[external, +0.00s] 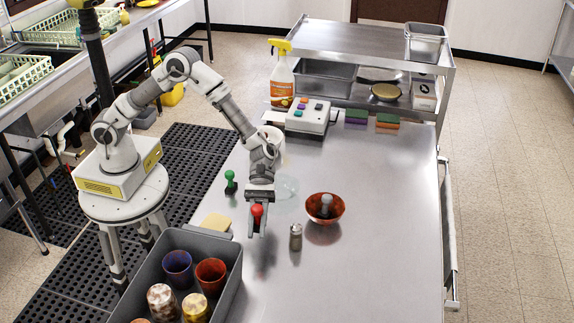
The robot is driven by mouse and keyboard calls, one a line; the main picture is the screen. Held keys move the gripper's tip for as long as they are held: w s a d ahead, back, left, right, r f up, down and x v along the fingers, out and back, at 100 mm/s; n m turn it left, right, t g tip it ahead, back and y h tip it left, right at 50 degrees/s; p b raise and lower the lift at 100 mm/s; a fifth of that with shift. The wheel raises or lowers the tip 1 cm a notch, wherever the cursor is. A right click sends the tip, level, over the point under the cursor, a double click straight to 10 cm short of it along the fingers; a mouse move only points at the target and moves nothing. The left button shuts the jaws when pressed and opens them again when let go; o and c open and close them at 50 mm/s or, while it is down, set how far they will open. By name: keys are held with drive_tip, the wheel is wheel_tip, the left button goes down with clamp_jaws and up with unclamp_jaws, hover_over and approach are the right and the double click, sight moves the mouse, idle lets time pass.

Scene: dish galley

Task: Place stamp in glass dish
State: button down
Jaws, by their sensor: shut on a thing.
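My gripper (256,222) is shut on a red stamp (257,210) with a round knob and holds it above the steel table, front left of the glass dish. The clear glass dish (287,187) is faint against the table and partly hidden behind my wrist. A green stamp (231,182) of similar shape stands upright on the table to the left of my wrist. The underside of the red stamp is hidden by my fingers.
A red-brown bowl (338,211) holding a grey-topped object (326,203) stands right of the dish, with a shaker (295,238) before it. A grey bin (228,285) of cups is front left. The right of the table (390,220) is clear.

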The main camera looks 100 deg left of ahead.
drive_tip(key=shift+r, duration=1.3)
drive_tip(key=r+p, duration=0.1)
hover_over(280, 190)
drive_tip(key=d, duration=0.4)
drive_tip(key=f+b, duration=0.4)
drive_tip(key=f, duration=0.1)
drive_tip(key=w+f+b, duration=0.1)
drive_tip(key=f+b, duration=0.1)
drive_tip(key=shift+f, duration=0.25)
drive_tip(key=c, duration=0.7)
unclamp_jaws()
